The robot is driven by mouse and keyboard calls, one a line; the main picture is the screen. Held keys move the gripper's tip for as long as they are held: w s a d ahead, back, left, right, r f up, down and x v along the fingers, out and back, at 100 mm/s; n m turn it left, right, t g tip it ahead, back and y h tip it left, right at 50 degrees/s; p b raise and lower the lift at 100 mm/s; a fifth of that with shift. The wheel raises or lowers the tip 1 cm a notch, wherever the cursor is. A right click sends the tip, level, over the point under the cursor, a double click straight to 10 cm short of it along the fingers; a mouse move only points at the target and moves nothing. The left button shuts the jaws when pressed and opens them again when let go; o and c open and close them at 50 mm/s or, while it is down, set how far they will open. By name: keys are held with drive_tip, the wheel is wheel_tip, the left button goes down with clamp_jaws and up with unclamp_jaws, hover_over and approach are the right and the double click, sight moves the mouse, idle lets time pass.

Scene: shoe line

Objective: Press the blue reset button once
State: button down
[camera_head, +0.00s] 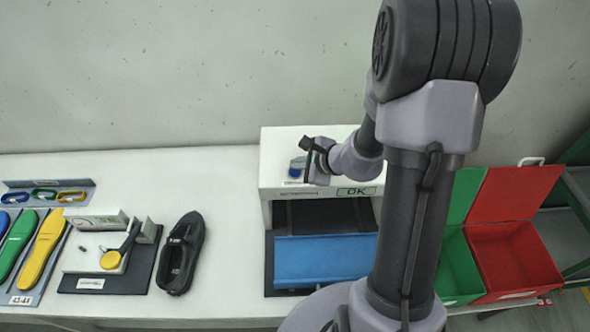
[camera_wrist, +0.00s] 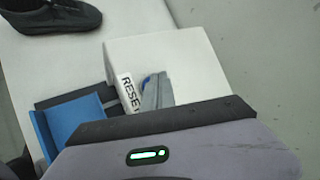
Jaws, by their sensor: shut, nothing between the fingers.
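The blue reset button (camera_wrist: 146,80) shows as a small blue patch beside my fingertips in the wrist view, mostly hidden behind them. It sits on top of the white housing (camera_wrist: 190,50), next to a label reading RESET (camera_wrist: 129,92). In the head view the white housing (camera_head: 280,140) stands at the back middle, with a bit of blue button (camera_head: 298,162) by my gripper. My gripper (camera_wrist: 157,80) is shut and empty, its fingertips over or at the button. I cannot tell whether they touch it.
A blue tray (camera_head: 320,262) lies in front of the housing, under an OK sign (camera_head: 356,191). A black shoe (camera_head: 180,253) and a fixture with a yellow disc (camera_head: 110,260) stand left. Green (camera_head: 456,262) and red (camera_head: 515,262) bins are right.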

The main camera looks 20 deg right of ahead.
sight(298, 172)
drive_tip(key=shift+f+b, duration=0.55)
drive_tip(key=shift+b, duration=0.1)
idle(0.4)
drive_tip(key=shift+r, duration=0.1)
drive_tip(key=shift+r+p, duration=0.55)
drive_tip(key=shift+r, duration=0.3)
drive_tip(key=shift+r, duration=0.15)
wheel_tip(298, 172, up, 5)
drive_tip(key=p, duration=0.3)
drive_tip(key=shift+p, duration=0.35)
